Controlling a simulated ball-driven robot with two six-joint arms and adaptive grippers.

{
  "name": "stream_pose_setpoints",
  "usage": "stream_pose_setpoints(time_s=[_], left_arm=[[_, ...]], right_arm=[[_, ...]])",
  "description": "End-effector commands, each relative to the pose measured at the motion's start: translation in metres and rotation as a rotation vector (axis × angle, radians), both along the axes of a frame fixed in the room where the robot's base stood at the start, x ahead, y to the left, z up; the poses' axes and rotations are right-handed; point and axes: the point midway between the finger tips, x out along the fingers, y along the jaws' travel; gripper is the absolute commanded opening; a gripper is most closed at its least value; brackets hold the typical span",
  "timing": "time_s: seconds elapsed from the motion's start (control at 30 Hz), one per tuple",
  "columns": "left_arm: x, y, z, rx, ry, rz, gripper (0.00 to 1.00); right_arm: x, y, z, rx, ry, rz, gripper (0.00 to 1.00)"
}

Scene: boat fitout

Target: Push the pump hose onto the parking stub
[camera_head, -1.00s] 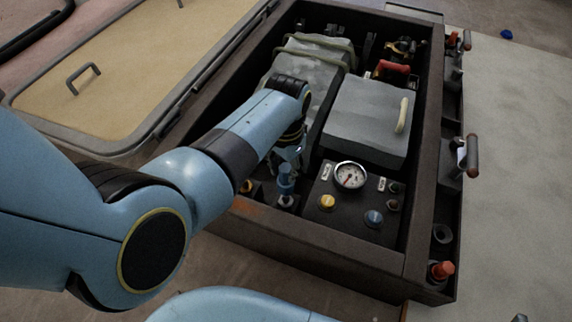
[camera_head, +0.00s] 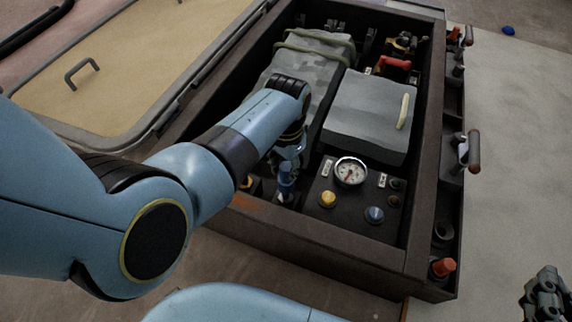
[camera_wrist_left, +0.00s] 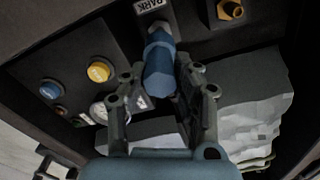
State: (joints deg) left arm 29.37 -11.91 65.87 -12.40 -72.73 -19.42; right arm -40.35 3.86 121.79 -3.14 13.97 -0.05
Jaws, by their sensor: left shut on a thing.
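The blue hose end (camera_wrist_left: 158,68) lies between the fingers of my left gripper (camera_wrist_left: 160,84) in the left wrist view, its narrower tip pointing at the wall beside the white PARK label (camera_wrist_left: 153,6). The parking stub is not separately visible; I cannot tell whether the hose end touches it or sits on it. In the head view the blue hose end (camera_head: 286,181) stands upright just below my left gripper (camera_head: 288,158), whose fingers are mostly hidden by the wrist. My right gripper (camera_head: 545,297) shows partly at the lower right, away from the box, its jaw state unclear.
A brass fitting (camera_wrist_left: 232,10) sits beside the PARK label. The gauge panel (camera_head: 350,198) has yellow and blue caps. A grey box (camera_head: 368,118) and a strapped grey bundle (camera_head: 318,68) fill the bay. The dark bay rim (camera_head: 320,240) surrounds them.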

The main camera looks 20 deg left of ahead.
Motion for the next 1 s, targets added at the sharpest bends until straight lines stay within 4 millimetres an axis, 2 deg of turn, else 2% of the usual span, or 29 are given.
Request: stream_pose_setpoints(time_s=[1.0], left_arm=[[0.0,0.0,-0.035,0.0,0.001,0.0,0.0]], right_arm=[[-0.006,0.0,-0.024,0.0,0.029,0.0,0.0]])
